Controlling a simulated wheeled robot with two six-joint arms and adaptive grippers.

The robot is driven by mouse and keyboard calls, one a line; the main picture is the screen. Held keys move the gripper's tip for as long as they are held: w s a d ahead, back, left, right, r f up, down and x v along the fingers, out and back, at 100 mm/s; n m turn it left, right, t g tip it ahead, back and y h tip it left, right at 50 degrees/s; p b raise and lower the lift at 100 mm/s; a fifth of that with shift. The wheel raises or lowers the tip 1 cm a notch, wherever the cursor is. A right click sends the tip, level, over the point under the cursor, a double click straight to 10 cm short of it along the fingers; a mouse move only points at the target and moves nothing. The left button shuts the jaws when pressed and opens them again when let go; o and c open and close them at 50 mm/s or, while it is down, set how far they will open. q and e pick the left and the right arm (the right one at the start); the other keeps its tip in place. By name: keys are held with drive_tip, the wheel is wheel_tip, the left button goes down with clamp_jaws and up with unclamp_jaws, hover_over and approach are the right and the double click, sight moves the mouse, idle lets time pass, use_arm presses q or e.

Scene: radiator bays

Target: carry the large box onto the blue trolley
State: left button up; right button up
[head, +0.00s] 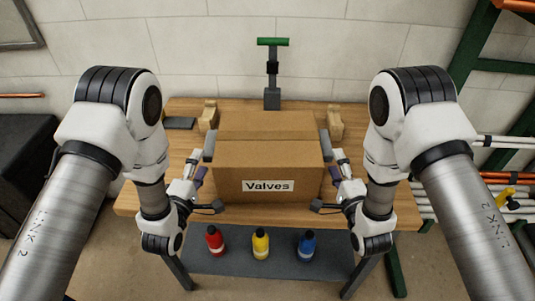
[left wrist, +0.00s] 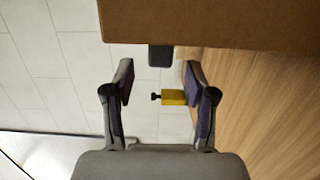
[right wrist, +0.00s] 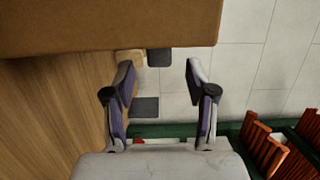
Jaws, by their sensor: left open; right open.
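The large box (head: 265,180), brown cardboard with a white "Valves" label, sits upright on the wooden table. Dark grey handles stick out of its left (head: 209,146) and right (head: 325,145) sides. My left gripper (head: 207,190) is open and empty beside the box's left side. In the left wrist view the left handle (left wrist: 160,56) lies just ahead of the open fingers. My right gripper (head: 326,189) is open and empty beside the right side. In the right wrist view the right handle (right wrist: 158,57) lies just ahead of its fingers. No blue trolley is in view.
The wooden table (head: 140,198) has wood blocks (head: 335,122) and a green-topped tool (head: 272,75) behind the box. Red (head: 214,241), yellow (head: 260,245) and blue (head: 306,245) bottles stand on the grey shelf below. A green rack with pipes (head: 508,140) is at right, a black cabinet (head: 28,165) at left.

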sight(208, 146)
use_arm(q)
drive_tip(key=x, duration=0.5)
drive_tip(key=shift+w+r, duration=0.1)
drive_tip(key=shift+w, duration=0.15)
use_arm(e)
drive_tip(key=w, duration=0.3)
drive_tip(key=w+a, duration=0.1)
drive_tip(key=w, duration=0.1)
drive_tip(key=shift+w, duration=0.3)
use_arm(q)
drive_tip(key=shift+w+d+f, duration=0.15)
drive_tip(key=shift+w+f, duration=0.05)
drive_tip(key=shift+w, duration=0.5)
use_arm(e)
drive_tip(key=shift+w+a, duration=0.15)
drive_tip(key=shift+w, duration=0.55)
use_arm(q)
drive_tip(key=shift+r, duration=0.1)
drive_tip(key=shift+c, duration=0.3)
use_arm(e)
drive_tip(key=shift+s, duration=0.1)
drive_tip(key=shift+c, duration=0.3)
use_arm(q)
drive_tip(key=shift+s, duration=0.1)
clamp_jaws()
use_arm(e)
clamp_jaws()
